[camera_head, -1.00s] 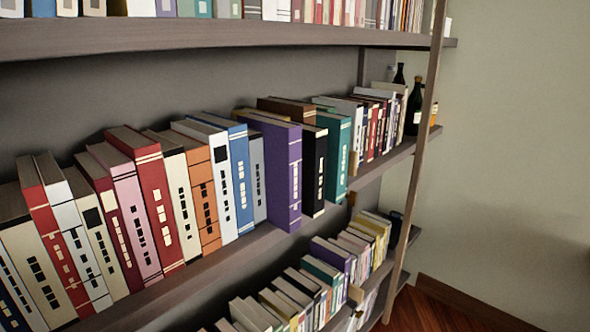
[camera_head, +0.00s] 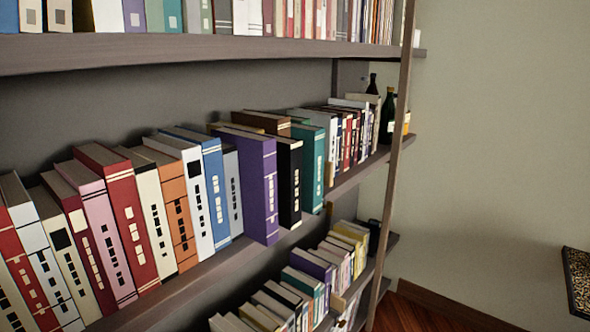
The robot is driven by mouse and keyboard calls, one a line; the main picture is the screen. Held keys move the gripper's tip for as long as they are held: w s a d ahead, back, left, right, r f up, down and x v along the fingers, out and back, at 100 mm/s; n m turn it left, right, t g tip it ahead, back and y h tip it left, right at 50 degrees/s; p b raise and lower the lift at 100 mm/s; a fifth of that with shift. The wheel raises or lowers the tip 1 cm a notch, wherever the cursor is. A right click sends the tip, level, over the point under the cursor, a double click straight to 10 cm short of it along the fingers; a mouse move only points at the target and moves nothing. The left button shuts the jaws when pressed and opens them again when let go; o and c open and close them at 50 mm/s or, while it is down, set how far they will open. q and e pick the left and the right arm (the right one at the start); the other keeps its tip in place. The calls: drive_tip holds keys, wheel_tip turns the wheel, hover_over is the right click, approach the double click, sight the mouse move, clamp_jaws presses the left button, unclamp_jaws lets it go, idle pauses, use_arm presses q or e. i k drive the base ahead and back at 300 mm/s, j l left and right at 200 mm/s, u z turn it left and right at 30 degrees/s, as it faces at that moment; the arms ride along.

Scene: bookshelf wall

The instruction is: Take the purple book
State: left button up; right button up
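The purple book (camera_head: 259,190) stands upright in the row on the middle shelf. Its spine sticks out a little past the books beside it. A thin grey book (camera_head: 233,190) stands to its left and a black book (camera_head: 290,183) to its right. Another, smaller purple book (camera_head: 318,268) stands on the lower shelf. Neither of my grippers shows in the head view.
The middle shelf (camera_head: 185,290) is packed with books. An upper shelf (camera_head: 200,50) runs above it. A wooden post (camera_head: 396,160) stands at the shelf's right end, near dark bottles (camera_head: 388,115). A patterned dark object (camera_head: 578,283) shows at the right edge.

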sight(256, 152)
drive_tip(key=i+l+u, duration=0.15)
drive_tip(key=l, duration=0.2)
drive_tip(key=i+l+u, duration=0.15)
drive_tip(key=l, duration=0.25)
drive_tip(key=i+l+u, duration=0.15)
drive_tip(key=l, duration=0.25)
drive_tip(key=i+l+u, duration=0.15)
drive_tip(key=l, duration=0.25)
drive_tip(key=l+u, duration=0.15)
drive_tip(key=l, duration=0.25)
